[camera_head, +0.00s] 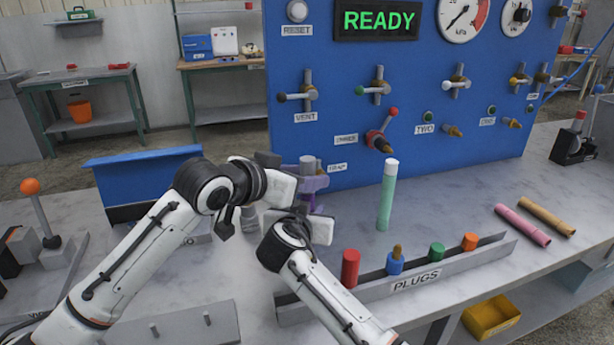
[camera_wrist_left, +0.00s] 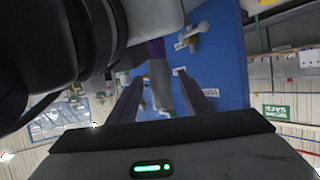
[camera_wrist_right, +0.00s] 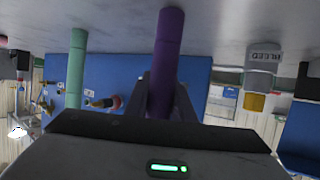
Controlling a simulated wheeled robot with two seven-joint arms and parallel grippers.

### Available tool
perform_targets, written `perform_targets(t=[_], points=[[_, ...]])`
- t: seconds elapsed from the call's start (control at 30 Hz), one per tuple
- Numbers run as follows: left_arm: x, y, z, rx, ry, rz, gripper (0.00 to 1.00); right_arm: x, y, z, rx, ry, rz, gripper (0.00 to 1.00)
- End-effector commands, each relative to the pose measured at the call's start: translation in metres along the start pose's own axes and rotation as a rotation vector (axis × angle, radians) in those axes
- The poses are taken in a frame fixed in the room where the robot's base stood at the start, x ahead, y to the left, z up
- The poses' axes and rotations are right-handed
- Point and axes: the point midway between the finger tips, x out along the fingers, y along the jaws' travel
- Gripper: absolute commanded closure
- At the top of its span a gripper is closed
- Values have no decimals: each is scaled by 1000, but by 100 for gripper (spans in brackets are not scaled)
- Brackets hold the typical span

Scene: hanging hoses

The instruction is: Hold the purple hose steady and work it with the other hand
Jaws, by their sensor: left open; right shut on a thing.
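The purple hose (camera_head: 316,184) stands near the blue panel, largely hidden by my grippers in the head view. Its grey upper end shows in the left wrist view (camera_wrist_left: 160,85), between the fingers of my left gripper (camera_wrist_left: 160,97). That gripper is open, with a finger on either side of the grey end and gaps visible. My right gripper (camera_wrist_right: 164,98) is shut on the purple hose (camera_wrist_right: 168,45), lower down than the left one. In the head view my left gripper (camera_head: 306,172) is above my right gripper (camera_head: 316,208).
A teal hose (camera_head: 387,200) with a white end stands to the right. A PLUGS tray (camera_head: 416,284) with several coloured plugs is in front. Pink (camera_head: 522,225) and tan (camera_head: 546,216) hoses lie at right. The blue panel (camera_head: 350,190) with valves rises behind.

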Motion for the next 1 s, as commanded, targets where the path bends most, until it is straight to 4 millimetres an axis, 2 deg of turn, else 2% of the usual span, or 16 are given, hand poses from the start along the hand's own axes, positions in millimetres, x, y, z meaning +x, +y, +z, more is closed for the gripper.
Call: perform_targets(t=[0.17,0.47,0.73,1.0], points=[[13,0,0,-1,-1,0,55,0,1,1,-1,-2,1,100],[14,0,0,0,0,0,55,0,1,1,-1,-2,1,100],[14,0,0,0,0,0,100,0,1,1,-1,-2,1,100],[14,0,-1,0,0,0,100,0,1,1,-1,-2,2,100]])
